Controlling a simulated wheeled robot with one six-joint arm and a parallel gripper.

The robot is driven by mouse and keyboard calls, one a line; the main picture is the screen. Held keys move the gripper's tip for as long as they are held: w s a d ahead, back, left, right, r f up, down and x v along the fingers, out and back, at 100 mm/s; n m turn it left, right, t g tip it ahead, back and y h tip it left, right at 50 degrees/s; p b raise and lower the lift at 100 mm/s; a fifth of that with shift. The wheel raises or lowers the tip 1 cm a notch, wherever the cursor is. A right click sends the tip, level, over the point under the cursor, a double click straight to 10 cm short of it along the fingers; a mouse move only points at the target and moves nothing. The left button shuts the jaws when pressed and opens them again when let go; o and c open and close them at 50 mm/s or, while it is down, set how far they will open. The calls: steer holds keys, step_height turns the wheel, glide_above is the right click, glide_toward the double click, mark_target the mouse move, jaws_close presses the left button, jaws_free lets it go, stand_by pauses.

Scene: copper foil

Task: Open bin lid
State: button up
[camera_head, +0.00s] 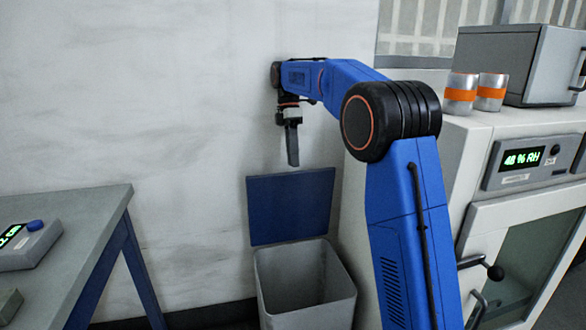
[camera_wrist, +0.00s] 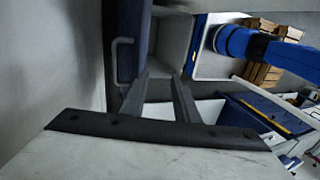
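The grey bin (camera_head: 312,312) stands on the floor by the wall, its top open and its inside empty as far as I can see. Its blue lid (camera_head: 290,208) stands upright at the back of the bin, against or near the wall. In the wrist view, the lid (camera_wrist: 133,40) is seen edge-on with a grey loop handle (camera_wrist: 117,62), and the bin's inside (camera_wrist: 168,45) shows to its right. My gripper (camera_head: 293,158) points down just above the lid's top edge; contact cannot be told. In the wrist view, my gripper (camera_wrist: 161,77) has its fingers apart with nothing between them.
A grey table (camera_head: 85,232) with blue legs and a display device (camera_head: 28,243) stands at the left. A white cabinet (camera_head: 470,140) stands close right of the bin, carrying two orange-banded cups (camera_head: 460,94) and a grey box (camera_head: 510,65). The wall is close behind.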

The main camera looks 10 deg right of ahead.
steer(key=shift+r, duration=0.35)
jaws_close()
steer(key=m+t, duration=0.1)
steer(key=w+m+t, duration=0.1)
steer(key=m, duration=0.1)
steer(key=f+m+t, duration=0.1)
steer(key=m, duration=0.1)
steer(key=shift+w+d, duration=0.2)
steer(key=shift+w, duration=0.05)
steer(key=m+t, duration=0.1)
steer(key=m, duration=0.1)
steer(key=w+m+t, duration=0.1)
steer(key=shift+d+f+m, duration=0.1)
steer(key=shift+d+m, duration=0.05)
steer(key=shift+m, duration=0.25)
steer(key=shift+w+f+m+t, duration=0.6)
steer(key=shift+f+m+t, duration=0.45)
steer(key=shift+m, duration=0.5)
steer(key=shift+w+f+m+t, duration=0.65)
steer(key=shift+f+m+t, duration=0.4)
steer(key=shift+m, duration=0.55)
steer(key=shift+w+f+m+t, duration=0.6)
steer(key=shift+f+m+t, duration=0.3)
steer(key=shift+f+m, duration=0.5)
